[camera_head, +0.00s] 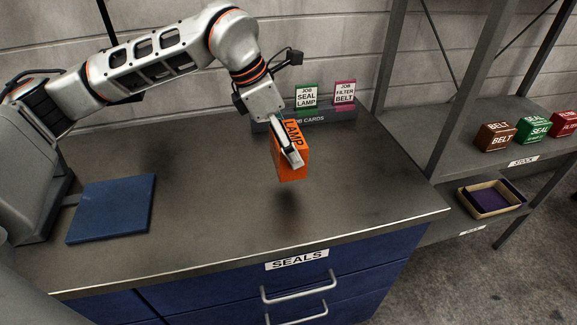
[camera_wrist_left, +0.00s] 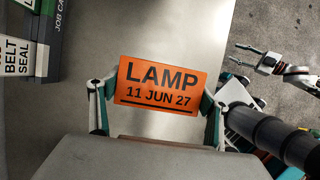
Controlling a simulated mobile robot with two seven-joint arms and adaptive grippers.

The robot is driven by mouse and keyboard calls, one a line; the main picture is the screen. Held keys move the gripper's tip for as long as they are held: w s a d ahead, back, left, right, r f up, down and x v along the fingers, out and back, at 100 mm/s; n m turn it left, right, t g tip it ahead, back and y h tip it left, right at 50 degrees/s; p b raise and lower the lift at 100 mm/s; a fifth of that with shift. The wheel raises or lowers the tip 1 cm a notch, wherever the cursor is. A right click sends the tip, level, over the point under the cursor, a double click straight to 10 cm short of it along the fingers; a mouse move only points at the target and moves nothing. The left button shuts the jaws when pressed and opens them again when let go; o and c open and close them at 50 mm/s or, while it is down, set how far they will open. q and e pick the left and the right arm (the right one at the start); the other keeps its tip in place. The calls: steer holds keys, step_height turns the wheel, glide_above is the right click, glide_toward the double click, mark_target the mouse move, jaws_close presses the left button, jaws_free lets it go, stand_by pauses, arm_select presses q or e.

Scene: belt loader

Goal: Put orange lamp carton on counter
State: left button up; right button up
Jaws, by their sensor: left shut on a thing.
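The orange lamp carton (camera_head: 290,162) hangs above the middle of the counter (camera_head: 215,215), with a dark shadow on the bare top below it. My left gripper (camera_head: 290,152) is shut on the carton, one finger showing across its face. In the left wrist view the carton (camera_wrist_left: 161,85) sits between the two fingers of the left gripper (camera_wrist_left: 158,100), its printed face reading "LAMP 11 JUN 27". My right gripper is not in the head view.
A job card holder (camera_head: 318,115) with seal lamp and filter belt cards stands at the counter's back. A blue mat (camera_head: 112,208) lies at left. A shelf rack at right holds brown (camera_head: 495,137), green (camera_head: 532,129) and red cartons, and a tray (camera_head: 465,203) below. The counter's front is clear.

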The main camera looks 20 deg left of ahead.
mark_target(274, 145)
arm_select(q)
step_height(274, 145, down, 7)
steer(key=shift+f, duration=0.1)
stand_by(0.4)
steer(key=o, duration=1.2)
steer(key=v, duration=1.2)
